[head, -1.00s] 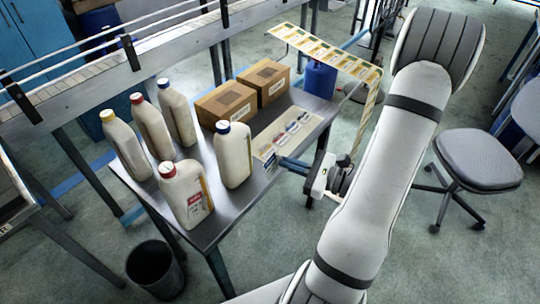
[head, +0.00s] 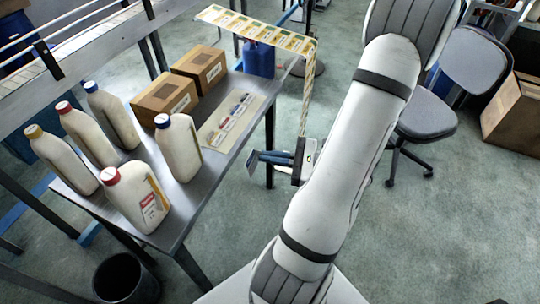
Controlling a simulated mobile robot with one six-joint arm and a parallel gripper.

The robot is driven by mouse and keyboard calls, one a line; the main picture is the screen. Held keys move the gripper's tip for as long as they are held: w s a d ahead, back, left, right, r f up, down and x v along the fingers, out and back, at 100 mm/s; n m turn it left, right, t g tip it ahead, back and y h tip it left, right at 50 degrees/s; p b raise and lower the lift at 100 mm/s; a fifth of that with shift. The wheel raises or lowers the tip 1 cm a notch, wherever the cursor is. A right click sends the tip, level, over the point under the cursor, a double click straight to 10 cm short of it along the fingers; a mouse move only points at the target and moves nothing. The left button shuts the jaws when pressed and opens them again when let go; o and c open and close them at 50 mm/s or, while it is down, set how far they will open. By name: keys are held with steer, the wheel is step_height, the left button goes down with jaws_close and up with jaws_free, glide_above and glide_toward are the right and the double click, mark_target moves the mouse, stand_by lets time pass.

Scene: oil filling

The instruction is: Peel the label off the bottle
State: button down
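Several white bottles stand upright on a metal table (head: 190,210) in the head view. A strip of printed labels (head: 262,30) runs at the back and hangs down behind my gripper.
Two cardboard boxes (head: 166,99) and a sheet with small printed pictures (head: 228,125) lie on the table. A blue container (head: 258,59) stands behind. A black bin (head: 124,278) is on the floor by the front. A grey chair (head: 425,112) stands right of my arm.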

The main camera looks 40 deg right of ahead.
steer(key=s+d+r+p, duration=0.3)
steer(key=s, duration=0.3)
steer(key=shift+s, duration=0.2)
stand_by(0.7)
